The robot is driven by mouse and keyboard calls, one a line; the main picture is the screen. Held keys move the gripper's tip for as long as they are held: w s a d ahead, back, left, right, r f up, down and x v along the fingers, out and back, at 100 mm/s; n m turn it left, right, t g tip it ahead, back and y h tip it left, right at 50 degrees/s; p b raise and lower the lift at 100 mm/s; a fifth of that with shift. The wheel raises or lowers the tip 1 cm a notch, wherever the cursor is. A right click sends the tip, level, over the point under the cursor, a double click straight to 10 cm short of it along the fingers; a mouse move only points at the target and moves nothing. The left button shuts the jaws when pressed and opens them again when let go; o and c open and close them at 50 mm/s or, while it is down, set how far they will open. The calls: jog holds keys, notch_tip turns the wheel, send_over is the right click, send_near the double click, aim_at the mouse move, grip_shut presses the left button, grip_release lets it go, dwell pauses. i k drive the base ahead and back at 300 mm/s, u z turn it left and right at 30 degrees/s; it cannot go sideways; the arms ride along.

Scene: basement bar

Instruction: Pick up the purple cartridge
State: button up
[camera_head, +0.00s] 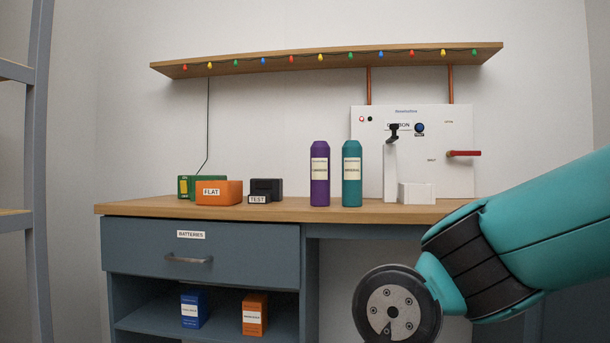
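The purple cartridge (320,176) stands upright on the wooden counter, near its middle. It has a pale label on its front and a narrowed top. A teal cartridge of like shape (351,175) stands upright just to its right, with a small gap between them. My gripper is not visible; only arm links and a round dark joint face show, to the lower right of the purple cartridge.
On the counter (256,209) left are an orange FLAT box (219,193), a green box (184,187) and a black TEST box (267,189). Behind right stands a white panel (460,181) with a red-handled lever (465,153). A shelf (330,60) with coloured lights hangs above.

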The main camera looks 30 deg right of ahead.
aim_at(319, 150)
jog(key=u, duration=0.7)
jog(key=i, duration=1.15)
jog(key=z, duration=0.25)
